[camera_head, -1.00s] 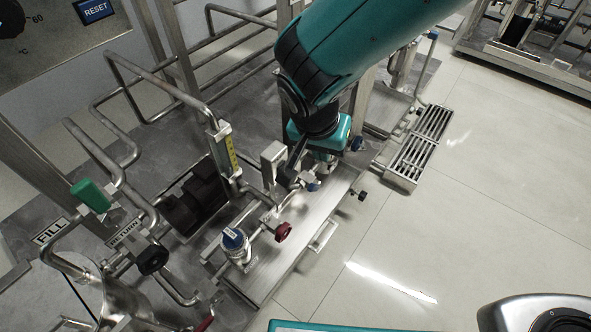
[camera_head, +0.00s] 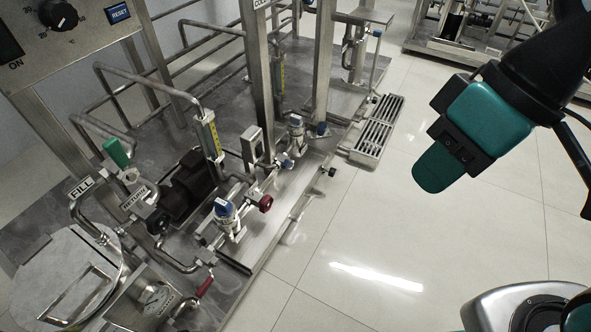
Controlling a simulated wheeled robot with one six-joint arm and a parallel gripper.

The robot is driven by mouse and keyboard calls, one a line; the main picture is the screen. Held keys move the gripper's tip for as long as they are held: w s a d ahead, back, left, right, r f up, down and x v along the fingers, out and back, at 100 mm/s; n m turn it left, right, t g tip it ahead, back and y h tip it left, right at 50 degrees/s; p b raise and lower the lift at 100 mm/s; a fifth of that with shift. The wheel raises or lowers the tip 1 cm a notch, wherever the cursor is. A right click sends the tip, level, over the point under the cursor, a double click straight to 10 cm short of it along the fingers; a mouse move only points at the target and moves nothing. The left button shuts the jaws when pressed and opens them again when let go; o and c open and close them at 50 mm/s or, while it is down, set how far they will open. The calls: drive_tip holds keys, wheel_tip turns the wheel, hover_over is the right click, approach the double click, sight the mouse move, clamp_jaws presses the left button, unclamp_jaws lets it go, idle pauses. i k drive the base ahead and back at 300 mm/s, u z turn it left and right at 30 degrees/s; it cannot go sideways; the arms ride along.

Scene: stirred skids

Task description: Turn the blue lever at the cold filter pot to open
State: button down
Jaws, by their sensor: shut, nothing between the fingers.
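A panel lettered "COL…" (camera_head: 262,3) is cut off at the top edge. Below it a steel pot with a blue-marked top (camera_head: 297,124) stands on the skid's steel tray. A small blue handle (camera_head: 287,164) sits on the pipework just in front of this pot; its exact angle is too small to tell. Another blue piece (camera_head: 322,129) shows to the pot's right. I cannot tell for certain which is the task's lever. My gripper (camera_head: 425,178) is shut and empty, hanging over the open floor, to the right of the skid and apart from it.
A second blue-topped pot (camera_head: 226,210) and a dark red knob (camera_head: 265,203) are nearer. A green handle (camera_head: 116,152), a red lever (camera_head: 205,286) and a round lid (camera_head: 65,275) are at left. Steel posts rise behind the pots.

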sight(289, 164)
drive_tip(key=z, duration=0.45)
drive_tip(key=i, duration=1.05)
drive_tip(key=u, duration=0.45)
